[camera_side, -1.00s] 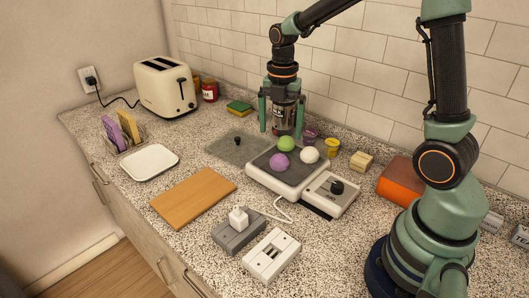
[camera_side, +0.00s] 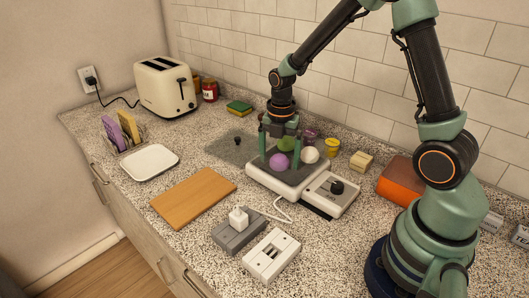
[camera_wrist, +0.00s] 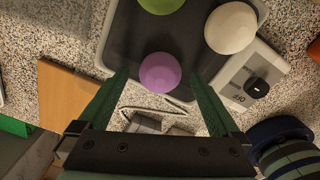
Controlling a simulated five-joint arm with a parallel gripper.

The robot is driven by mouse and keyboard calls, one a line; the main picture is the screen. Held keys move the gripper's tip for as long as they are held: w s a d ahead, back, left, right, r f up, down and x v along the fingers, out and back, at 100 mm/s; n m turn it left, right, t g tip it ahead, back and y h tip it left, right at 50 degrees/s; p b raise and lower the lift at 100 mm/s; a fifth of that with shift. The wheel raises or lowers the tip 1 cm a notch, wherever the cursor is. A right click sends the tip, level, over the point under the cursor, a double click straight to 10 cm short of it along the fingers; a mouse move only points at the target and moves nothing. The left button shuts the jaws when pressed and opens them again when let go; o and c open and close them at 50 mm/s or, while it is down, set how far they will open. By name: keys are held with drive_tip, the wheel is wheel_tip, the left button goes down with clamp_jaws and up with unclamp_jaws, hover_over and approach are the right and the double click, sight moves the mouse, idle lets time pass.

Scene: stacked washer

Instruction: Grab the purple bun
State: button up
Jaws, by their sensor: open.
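The purple bun (camera_side: 279,161) rests on the dark plate of a white appliance (camera_side: 257,182), near its front left. In the wrist view the purple bun (camera_wrist: 160,72) lies ahead of and between the two fingers of my gripper (camera_wrist: 160,80). My gripper (camera_side: 279,155) is open, with its fingers low over the plate on either side of the purple bun in the side view. Whether the fingers touch the bun or the plate, I cannot tell. A green bun (camera_side: 287,144) is partly hidden by my gripper, and a white bun (camera_side: 310,155) sits to the right.
A wooden board (camera_side: 194,197), a white tray (camera_side: 150,162) and two outlet boxes (camera_side: 238,234) lie in front and to the left. A toaster (camera_side: 165,86) stands at the back left. An orange-spined book (camera_side: 398,180) lies right, near my base.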

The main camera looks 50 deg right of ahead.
drive_tip(key=c, duration=1.4)
drive_tip(key=shift+c, duration=0.2)
drive_tip(key=shift+r, duration=0.15)
